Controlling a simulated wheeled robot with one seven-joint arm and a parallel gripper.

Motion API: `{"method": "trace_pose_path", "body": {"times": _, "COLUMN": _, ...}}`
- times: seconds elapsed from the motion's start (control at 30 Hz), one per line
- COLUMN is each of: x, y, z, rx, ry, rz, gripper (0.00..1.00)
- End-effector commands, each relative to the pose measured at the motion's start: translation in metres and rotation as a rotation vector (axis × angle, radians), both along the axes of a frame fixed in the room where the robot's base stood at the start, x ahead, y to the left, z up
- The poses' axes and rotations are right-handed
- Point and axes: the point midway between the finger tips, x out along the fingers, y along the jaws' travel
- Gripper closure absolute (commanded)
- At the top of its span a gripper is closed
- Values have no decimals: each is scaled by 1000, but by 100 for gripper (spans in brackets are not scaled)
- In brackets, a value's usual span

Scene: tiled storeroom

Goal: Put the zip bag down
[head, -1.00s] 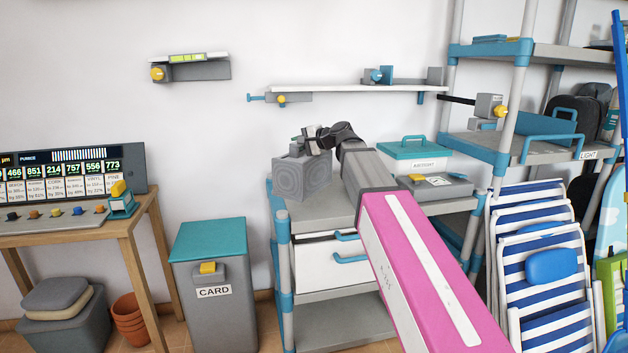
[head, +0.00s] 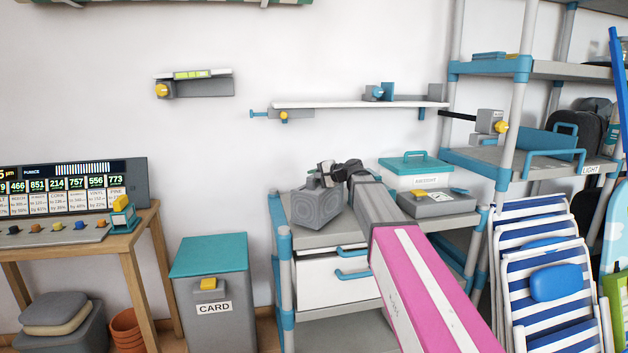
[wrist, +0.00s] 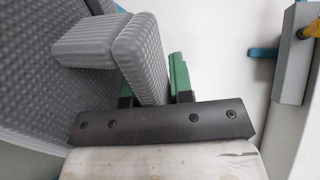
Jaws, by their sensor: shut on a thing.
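The zip bag (head: 318,208) appears as a grey, boxy thing with a ringed pattern in the head view. It is tilted, at the left end of the top of the grey and blue shelf unit (head: 345,236). My gripper (head: 326,178) is shut on its upper part. In the wrist view, green finger parts show on both sides of a grey ribbed piece of the bag (wrist: 138,62). Its textured grey body fills the left of that view. The fingertips are mostly hidden. I cannot tell whether the bag's underside touches the shelf top.
A teal-lidded white box (head: 415,172) and a grey case (head: 437,203) stand on the unit's right side. A wall shelf (head: 350,104) hangs above. A CARD bin (head: 214,290) stands left of the unit. Striped folding chairs (head: 545,260) stand at right.

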Motion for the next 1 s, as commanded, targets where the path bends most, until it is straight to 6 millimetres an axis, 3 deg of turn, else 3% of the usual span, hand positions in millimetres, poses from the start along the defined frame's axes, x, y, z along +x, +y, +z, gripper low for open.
{"method": "trace_pose_path", "body": {"times": 0.1, "x": 0, "y": 0, "z": -10, "rx": 1, "ry": 0, "rz": -1, "gripper": 100}}
{"method": "trace_pose_path", "body": {"times": 0.47, "x": 0, "y": 0, "z": -14, "rx": 1, "ry": 0, "rz": 0, "gripper": 100}}
{"method": "trace_pose_path", "body": {"times": 0.5, "x": 0, "y": 0, "z": -14, "rx": 0, "ry": 0, "rz": 0, "gripper": 66}}
{"method": "trace_pose_path", "body": {"times": 0.53, "x": 0, "y": 0, "z": -14, "rx": 0, "ry": 0, "rz": 0, "gripper": 56}}
{"method": "trace_pose_path", "body": {"times": 0.87, "x": 0, "y": 0, "z": -12, "rx": -1, "ry": 0, "rz": 0, "gripper": 53}}
{"method": "trace_pose_path", "body": {"times": 1.0, "x": -7, "y": -12, "z": -8, "rx": 0, "ry": 0, "rz": -1, "gripper": 53}}
